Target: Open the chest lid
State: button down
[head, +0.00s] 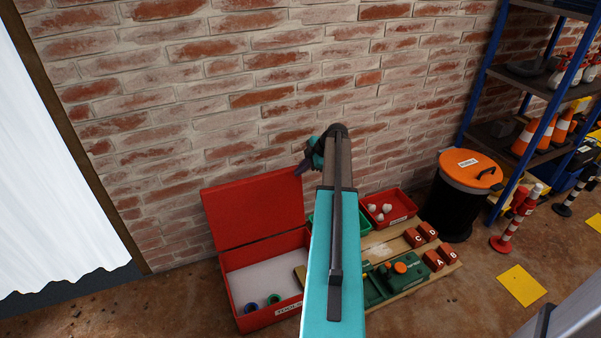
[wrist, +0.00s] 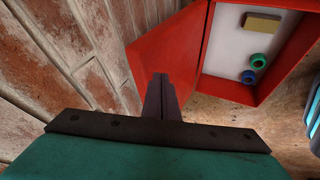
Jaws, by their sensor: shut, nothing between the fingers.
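The red chest (head: 235,309) stands on the floor against the brick wall, with a white label on its front. Its lid (head: 252,208) stands raised and leans back toward the wall, so the inside shows. In the wrist view the chest (wrist: 230,90) holds a tan block (wrist: 262,22), a green ring (wrist: 258,60) and a blue ring (wrist: 248,77). My gripper (head: 304,169) is above the lid's upper right corner. In the wrist view my gripper (wrist: 160,78) is shut and empty, with its fingers in front of the raised lid (wrist: 160,52). Whether they touch it I cannot tell.
A red bin (head: 402,220) with white balls and a wooden board (head: 390,248) with lettered red blocks lie right of the chest. A black barrel (head: 458,208) with an orange lid and a blue shelf (head: 482,90) stand further right. A white curtain (head: 50,160) hangs left.

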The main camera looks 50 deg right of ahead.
jog(key=s+a+p+v, duration=0.1)
jog(key=a+v, duration=0.1)
jog(key=v, duration=1)
jog(key=shift+d, duration=0.3)
jog(key=shift+f, duration=0.15)
dwell(0.4)
